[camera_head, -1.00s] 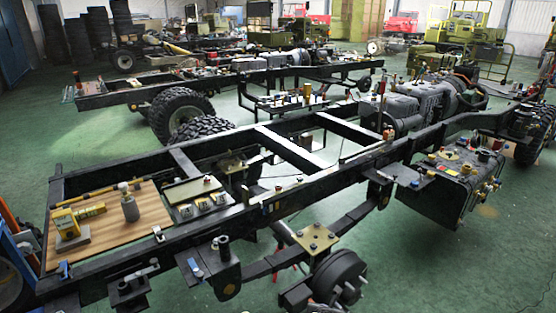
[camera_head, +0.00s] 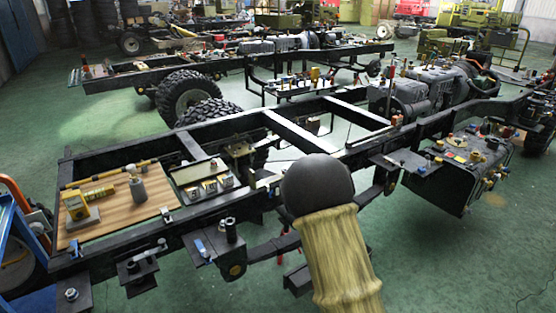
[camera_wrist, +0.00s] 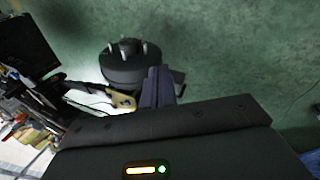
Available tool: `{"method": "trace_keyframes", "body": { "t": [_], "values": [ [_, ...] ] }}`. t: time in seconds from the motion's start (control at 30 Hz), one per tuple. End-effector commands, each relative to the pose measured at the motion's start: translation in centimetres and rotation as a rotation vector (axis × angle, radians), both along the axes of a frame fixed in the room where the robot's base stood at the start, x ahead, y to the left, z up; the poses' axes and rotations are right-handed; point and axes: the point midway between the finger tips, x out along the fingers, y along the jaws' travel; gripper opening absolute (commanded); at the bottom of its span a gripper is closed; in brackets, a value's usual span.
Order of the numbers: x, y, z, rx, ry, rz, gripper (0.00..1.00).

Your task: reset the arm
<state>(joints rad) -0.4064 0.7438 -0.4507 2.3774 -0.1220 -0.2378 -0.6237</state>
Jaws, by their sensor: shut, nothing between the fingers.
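My gripper (camera_wrist: 158,86) shows in the wrist view, its two dark fingers together with nothing between them. Its wide black body with a lit indicator fills the bottom of that view. Beyond the fingers is a round black wheel hub (camera_wrist: 124,66) with upright studs, over the green floor. In the head view my arm, with a black rounded joint and a pale ribbed sleeve, rises at the bottom centre and covers part of the near chassis frame (camera_head: 205,215). My gripper is not in the head view.
A wooden board (camera_head: 120,212) with small parts lies on the frame's left end. A black tank (camera_head: 465,175) with fittings hangs at its right. A second chassis (camera_head: 150,78) stands behind. The green floor (camera_head: 440,270) is clear at the lower right.

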Motion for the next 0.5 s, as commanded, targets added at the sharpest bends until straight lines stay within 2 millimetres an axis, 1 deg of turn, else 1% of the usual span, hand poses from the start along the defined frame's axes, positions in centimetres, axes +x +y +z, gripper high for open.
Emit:
{"method": "trace_keyframes", "body": {
  "t": [0.03, 0.27, 0.4, 0.5],
  "values": [
    [-0.4, 0.3, 1.3, 0.047, -0.009, -0.065, 0.0],
    [-3.2, 1.6, 6.5, 0.225, -0.011, -0.334, 0.0],
    [-5.2, 2.4, 9.8, 0.314, -0.01, -0.476, 0.0],
    [-6.7, 2.8, 11.8, 0.365, -0.01, -0.566, 0.0]
  ]
}}
